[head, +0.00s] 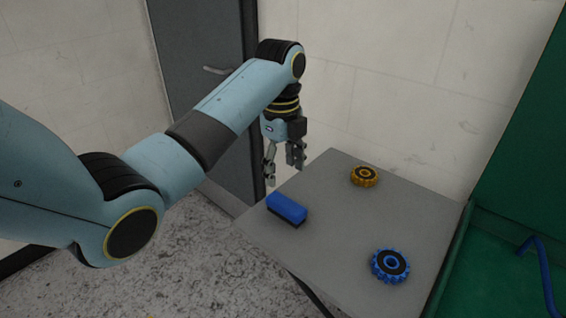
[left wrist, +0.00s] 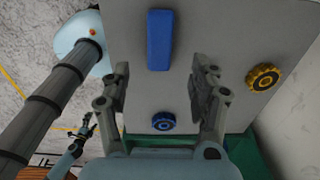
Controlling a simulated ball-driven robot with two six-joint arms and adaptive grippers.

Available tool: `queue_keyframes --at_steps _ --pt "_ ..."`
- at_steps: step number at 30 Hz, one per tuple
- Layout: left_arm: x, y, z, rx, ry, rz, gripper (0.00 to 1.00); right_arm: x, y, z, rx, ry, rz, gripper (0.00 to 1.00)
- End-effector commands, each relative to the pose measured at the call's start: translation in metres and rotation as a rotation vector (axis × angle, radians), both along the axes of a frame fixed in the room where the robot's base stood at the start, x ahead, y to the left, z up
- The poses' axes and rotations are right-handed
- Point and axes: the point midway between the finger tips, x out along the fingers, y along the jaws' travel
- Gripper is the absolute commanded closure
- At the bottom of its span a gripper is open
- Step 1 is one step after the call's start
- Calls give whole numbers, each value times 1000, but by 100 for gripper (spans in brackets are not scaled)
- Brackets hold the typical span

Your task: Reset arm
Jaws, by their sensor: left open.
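My left gripper (head: 284,165) points down above the far left edge of a grey table (head: 330,240). Its fingers are apart with nothing between them; they also show open in the left wrist view (left wrist: 163,88). My left arm reaches in from the left in the head view. My right gripper is not in the head view. In the left wrist view, another dark gripper (left wrist: 86,128) shows small at the lower left, apart from the table items; its jaw state is unclear.
On the table are a blue brush-like block (head: 287,208), a yellow knobbed wheel (head: 364,176) and a blue knobbed wheel (head: 390,265). A wall stands behind the table, a dark door (head: 205,50) at the back left, and a green container (head: 530,150) at the right.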

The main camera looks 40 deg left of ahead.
Motion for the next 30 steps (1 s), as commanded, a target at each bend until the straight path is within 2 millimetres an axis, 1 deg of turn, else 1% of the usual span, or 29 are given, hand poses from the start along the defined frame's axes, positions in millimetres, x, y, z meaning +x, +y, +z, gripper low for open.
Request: queue_keyframes --at_steps 3,6,20,22,23,26,29,30 --pt "0 0 9 0 0 0 39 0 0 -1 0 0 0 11" --pt "0 0 11 0 0 0 39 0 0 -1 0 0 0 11" --pt "-1 0 11 0 0 1 39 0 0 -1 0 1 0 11" --pt "-5 -1 7 2 -2 20 39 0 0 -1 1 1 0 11" --pt "-9 -1 5 5 -5 43 39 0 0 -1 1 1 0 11" --pt "-35 -6 -12 14 -28 187 39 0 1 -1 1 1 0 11" --pt "-81 -14 -29 19 -78 438 39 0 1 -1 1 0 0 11" --pt "-100 -17 -33 15 -103 549 39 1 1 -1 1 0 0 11"
